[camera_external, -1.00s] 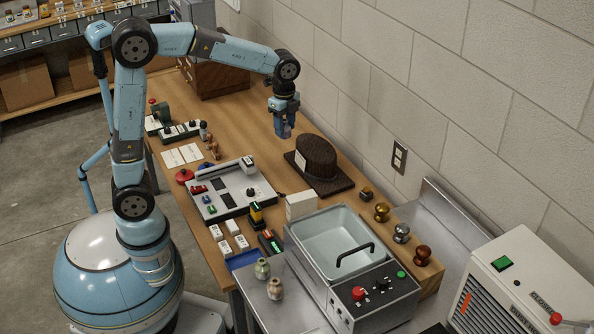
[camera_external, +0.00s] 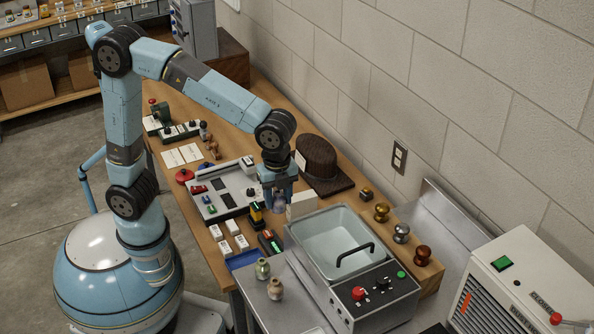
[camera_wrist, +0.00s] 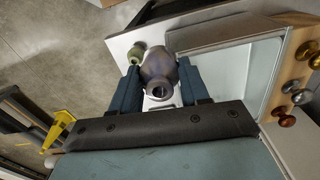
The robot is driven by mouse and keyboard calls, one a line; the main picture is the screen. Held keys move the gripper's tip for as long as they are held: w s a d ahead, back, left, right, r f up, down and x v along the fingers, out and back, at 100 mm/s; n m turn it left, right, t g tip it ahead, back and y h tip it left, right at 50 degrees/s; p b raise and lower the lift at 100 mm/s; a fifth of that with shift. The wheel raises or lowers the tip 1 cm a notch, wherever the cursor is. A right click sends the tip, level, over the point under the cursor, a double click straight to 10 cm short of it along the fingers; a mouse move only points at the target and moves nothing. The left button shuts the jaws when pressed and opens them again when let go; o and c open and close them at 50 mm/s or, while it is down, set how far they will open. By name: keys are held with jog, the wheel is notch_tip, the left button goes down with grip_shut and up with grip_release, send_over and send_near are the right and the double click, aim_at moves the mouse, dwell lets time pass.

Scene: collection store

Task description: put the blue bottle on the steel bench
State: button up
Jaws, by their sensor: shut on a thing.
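My gripper (camera_external: 279,193) points down over the wooden table, just left of the steel basin unit. It is shut on the blue bottle (camera_external: 279,204), whose lower part shows below the fingers. In the wrist view the bottle (camera_wrist: 158,65) looks greyish-blue with a round open mouth, between the two fingers of my gripper (camera_wrist: 158,84). The steel bench (camera_external: 252,288) is at the bottom of the external view, nearer the camera than the bottle. A green bottle (camera_external: 262,269) and a tan bottle (camera_external: 275,289) stand on it.
The basin unit (camera_external: 375,305) with a black handle stands right of the steel bench. A white box (camera_external: 301,204), a yellow-black device (camera_external: 256,215) and white blocks (camera_external: 224,248) crowd the wooden table near my gripper. A brown hat (camera_external: 317,160) sits behind it.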

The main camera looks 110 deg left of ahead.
jog(key=s+d+m, duration=0.3)
jog(key=s+d, duration=0.1)
jog(key=d, duration=1.2)
jog(key=w+d+f, duration=0.1)
jog(key=w+f, duration=0.3)
jog(key=w+d+f, duration=0.1)
jog(key=w+f, duration=0.3)
jog(key=f, duration=0.1)
jog(key=w+d+f, duration=0.1)
jog(key=w+f, duration=0.3)
jog(key=f, duration=0.1)
jog(key=shift+w+d+f, duration=0.2)
jog(key=shift+w+d, duration=0.2)
jog(key=shift+w+d+f, duration=0.1)
jog(key=shift+w+f, duration=0.05)
jog(key=shift+f, duration=0.75)
jog(key=shift+w+f, duration=0.1)
jog(key=shift+f, duration=0.8)
jog(key=o, duration=1.2)
jog(key=shift+f, duration=0.1)
